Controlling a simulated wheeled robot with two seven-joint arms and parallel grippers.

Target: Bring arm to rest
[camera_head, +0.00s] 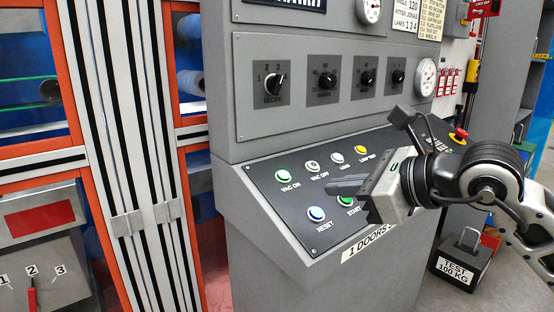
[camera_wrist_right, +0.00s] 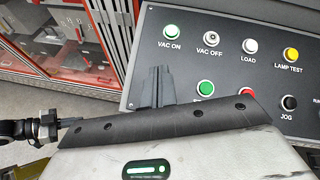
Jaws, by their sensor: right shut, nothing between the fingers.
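My right arm comes in from the right in the head view. Its gripper (camera_head: 340,187) is shut and empty, with the fingers pointing left over the sloped control panel (camera_head: 268,188). The fingers appear close above the panel, near the reset button (camera_head: 316,214) and the green start button (camera_head: 345,229); I cannot tell the exact gap. In the right wrist view the closed fingers (camera_wrist_right: 150,86) stand in front of the panel (camera_wrist_right: 190,18) and cover part of its lower left.
The grey cabinet has rotary knobs (camera_head: 276,84) above the panel. A red emergency button (camera_head: 460,134) is by my wrist. A test weight (camera_head: 462,262) stands at lower right. An orange-framed rack (camera_head: 60,160) stands at left.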

